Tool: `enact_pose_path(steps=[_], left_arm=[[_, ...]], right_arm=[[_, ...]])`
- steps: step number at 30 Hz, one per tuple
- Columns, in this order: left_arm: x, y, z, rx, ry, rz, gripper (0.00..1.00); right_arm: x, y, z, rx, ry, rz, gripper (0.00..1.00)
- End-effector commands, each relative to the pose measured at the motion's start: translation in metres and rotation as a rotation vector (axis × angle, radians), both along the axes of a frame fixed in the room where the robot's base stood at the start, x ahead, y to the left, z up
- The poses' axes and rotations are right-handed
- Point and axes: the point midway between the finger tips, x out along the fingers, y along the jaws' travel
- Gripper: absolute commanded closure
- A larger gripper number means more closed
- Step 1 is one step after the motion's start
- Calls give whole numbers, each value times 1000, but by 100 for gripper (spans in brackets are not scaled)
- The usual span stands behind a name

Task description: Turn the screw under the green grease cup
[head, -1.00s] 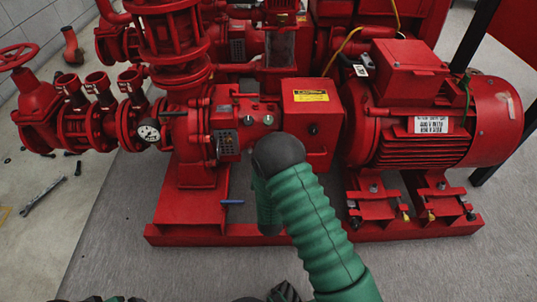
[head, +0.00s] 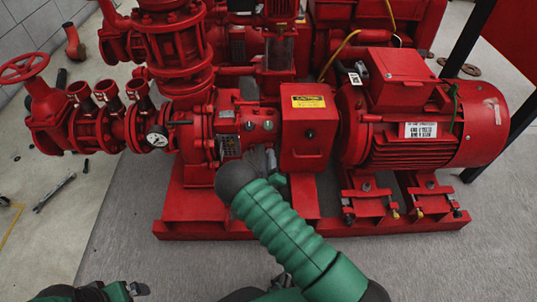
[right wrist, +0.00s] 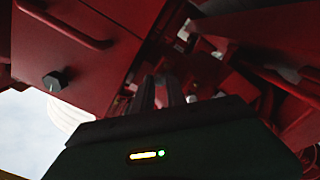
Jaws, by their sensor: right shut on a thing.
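Two small round fittings (head: 250,126) sit side by side on the red pump housing (head: 232,113). One of them may be the green grease cup, but they are too small to tell. My right gripper (right wrist: 160,96) is up against the underside of the red machine, its two fingers close together in the right wrist view. In the head view my right arm's dark elbow and green sleeve largely cover it. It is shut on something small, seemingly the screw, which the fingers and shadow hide. My left gripper cannot be made out.
A red electric motor (head: 430,125) stands right of a red box (head: 307,130) with a yellow label. A pressure gauge (head: 157,139) and valves are at left. The red base frame (head: 405,225) edges the floor. A wrench (head: 54,192) lies on the floor at left.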

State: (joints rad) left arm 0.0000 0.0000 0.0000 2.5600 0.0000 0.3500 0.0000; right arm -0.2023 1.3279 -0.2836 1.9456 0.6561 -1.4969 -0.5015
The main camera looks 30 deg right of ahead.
Motion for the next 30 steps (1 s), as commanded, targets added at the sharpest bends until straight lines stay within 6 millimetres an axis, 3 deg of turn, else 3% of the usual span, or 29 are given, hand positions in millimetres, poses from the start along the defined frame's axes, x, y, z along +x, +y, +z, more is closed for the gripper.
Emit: enact_pose_path(steps=[6,18,30], left_arm=[[0,0,16,0,0,0,0],[0,0,29,0,0,0,0],[0,0,32,0,0,0,0]], right_arm=[[0,3,0,-171,111,6,100],[0,3,-2,-453,285,8,100],[1,4,-4,-587,368,11,100]])
